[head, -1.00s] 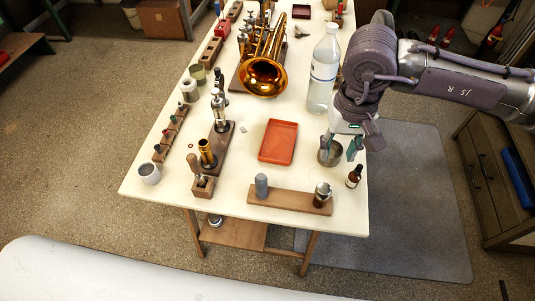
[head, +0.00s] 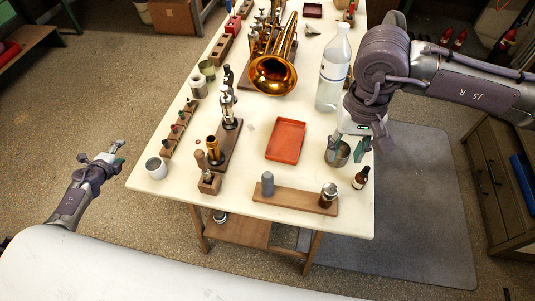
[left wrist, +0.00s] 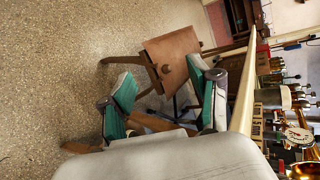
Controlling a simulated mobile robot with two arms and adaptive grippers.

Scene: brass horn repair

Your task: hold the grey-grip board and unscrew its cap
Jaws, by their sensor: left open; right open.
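The grey-grip board (head: 293,200) lies flat along the near edge of the table. An upright grey grip (head: 267,184) stands near its left end, and a small metal-topped jar with its cap (head: 328,192) stands at its right end. My left gripper (head: 117,152) is open and empty, off the table's left side and apart from the board. Its open fingers also show in the left wrist view (left wrist: 165,98), with floor beyond. My right gripper (head: 348,150) is open beside a metal cup (head: 340,157), behind the board's right end; whether it touches the cup I cannot tell.
A brown dropper bottle (head: 360,178) stands right of the board. A red tray (head: 286,140) lies behind it. A clear bottle (head: 333,70) and a brass horn (head: 272,72) stand farther back.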

